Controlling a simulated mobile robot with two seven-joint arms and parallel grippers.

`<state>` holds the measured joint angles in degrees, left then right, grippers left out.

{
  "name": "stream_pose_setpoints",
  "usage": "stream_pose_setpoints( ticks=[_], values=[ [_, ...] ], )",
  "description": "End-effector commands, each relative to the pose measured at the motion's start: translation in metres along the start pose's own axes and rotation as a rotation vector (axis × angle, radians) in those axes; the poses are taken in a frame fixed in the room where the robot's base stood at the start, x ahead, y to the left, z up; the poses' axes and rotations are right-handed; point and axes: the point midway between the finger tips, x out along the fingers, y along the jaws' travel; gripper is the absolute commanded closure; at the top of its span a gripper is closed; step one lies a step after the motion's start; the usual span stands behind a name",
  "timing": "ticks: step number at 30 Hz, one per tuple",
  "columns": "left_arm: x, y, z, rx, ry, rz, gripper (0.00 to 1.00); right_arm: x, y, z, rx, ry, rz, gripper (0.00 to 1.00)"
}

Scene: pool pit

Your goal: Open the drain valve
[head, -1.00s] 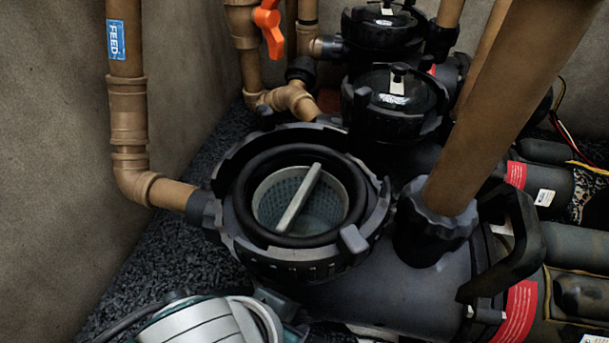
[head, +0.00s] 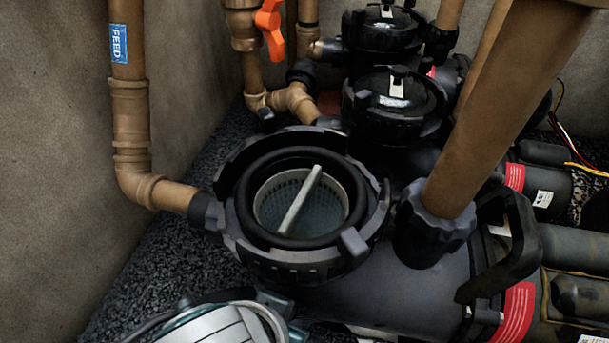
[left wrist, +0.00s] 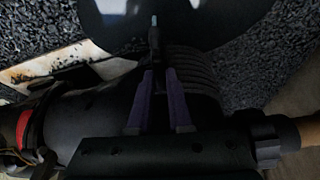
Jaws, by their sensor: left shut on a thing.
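An orange valve handle (head: 270,28) sits on a brown pipe (head: 243,30) at the upper middle of the head view. It points roughly up and down, beside the vertical pipe. No label marking it as the drain valve shows. My left gripper (left wrist: 156,72) is seen only in the left wrist view. Its purple-padded fingers are closed together on a small dark piece, which appears to belong to a glossy dark round disc (left wrist: 195,22) at the top. The view is too dark to be sure what it is. My right gripper is not in view.
A black pump strainer (head: 235,243) stands open, its basket (head: 270,208) showing. A FEED pipe (head: 128,110) runs down the left wall to it. A thick brown pipe (head: 490,125) rises at right. Two black lidded housings (head: 390,95) stand behind. Dark gravel (head: 165,260) lies at left.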

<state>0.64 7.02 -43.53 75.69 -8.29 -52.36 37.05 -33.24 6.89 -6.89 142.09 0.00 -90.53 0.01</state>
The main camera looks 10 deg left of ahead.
Motion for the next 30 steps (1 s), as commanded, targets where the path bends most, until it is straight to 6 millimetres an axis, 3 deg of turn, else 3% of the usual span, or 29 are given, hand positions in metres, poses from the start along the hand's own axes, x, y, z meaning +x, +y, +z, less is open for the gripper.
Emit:
stream_pose_setpoints(
  ticks=[6,16,17,24,30],
  values=[
    [-0.0011,0.0016,0.0015,-0.153,-0.006,-0.063,1.00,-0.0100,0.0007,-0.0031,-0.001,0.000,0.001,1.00],
    [0.0000,0.0007,0.0018,-0.171,-0.004,-0.072,1.00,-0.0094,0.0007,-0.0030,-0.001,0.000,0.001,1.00],
    [0.0000,0.0007,0.0018,-0.171,-0.004,-0.072,0.79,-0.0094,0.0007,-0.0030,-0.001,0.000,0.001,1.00],
    [0.0000,0.0007,0.0016,-0.169,-0.004,-0.072,0.53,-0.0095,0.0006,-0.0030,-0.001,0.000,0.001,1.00],
    [-0.0002,0.0007,0.0015,-0.168,-0.003,-0.071,0.53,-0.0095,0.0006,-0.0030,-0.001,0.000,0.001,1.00]
  ],
)
